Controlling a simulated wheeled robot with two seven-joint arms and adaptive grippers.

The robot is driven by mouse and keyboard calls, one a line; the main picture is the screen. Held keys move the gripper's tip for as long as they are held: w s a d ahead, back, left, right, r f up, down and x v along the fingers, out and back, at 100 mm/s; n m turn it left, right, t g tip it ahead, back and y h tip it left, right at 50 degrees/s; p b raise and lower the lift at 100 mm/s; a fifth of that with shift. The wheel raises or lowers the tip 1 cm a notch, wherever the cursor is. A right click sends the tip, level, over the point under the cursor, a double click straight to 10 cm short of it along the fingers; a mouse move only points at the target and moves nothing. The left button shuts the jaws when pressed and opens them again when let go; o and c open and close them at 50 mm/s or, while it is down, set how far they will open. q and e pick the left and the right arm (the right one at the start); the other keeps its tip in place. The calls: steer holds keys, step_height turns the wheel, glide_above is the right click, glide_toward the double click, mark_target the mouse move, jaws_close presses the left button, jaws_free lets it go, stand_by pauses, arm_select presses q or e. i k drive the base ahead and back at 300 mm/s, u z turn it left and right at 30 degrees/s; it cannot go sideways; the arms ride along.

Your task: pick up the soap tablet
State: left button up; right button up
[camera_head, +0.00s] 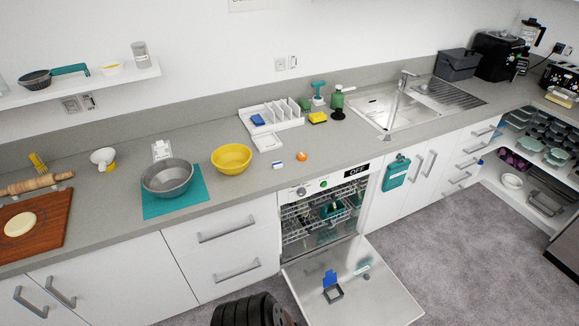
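A small white and blue block (277,165), which looks like the soap tablet, lies on the grey countertop near its front edge. It is left of a small orange object and to the right of the yellow bowl. The dishwasher (312,187) below the counter has its door (375,300) down, with a blue flap (330,278) standing open beside a small dark compartment (333,294). Neither of my grippers can be made out. A dark ribbed part, probably mine, shows at the bottom edge.
A small orange object (301,156) sits right of the tablet. A yellow bowl (231,158), a grey bowl (168,178) on a teal mat (190,204) and a white dish rack (280,120) stand around. The lowered door juts out over the floor.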

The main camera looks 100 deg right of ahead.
mark_target(277, 165)
steer(key=z, duration=2.8)
steer(key=i, duration=1.6)
steer(key=u, duration=0.4)
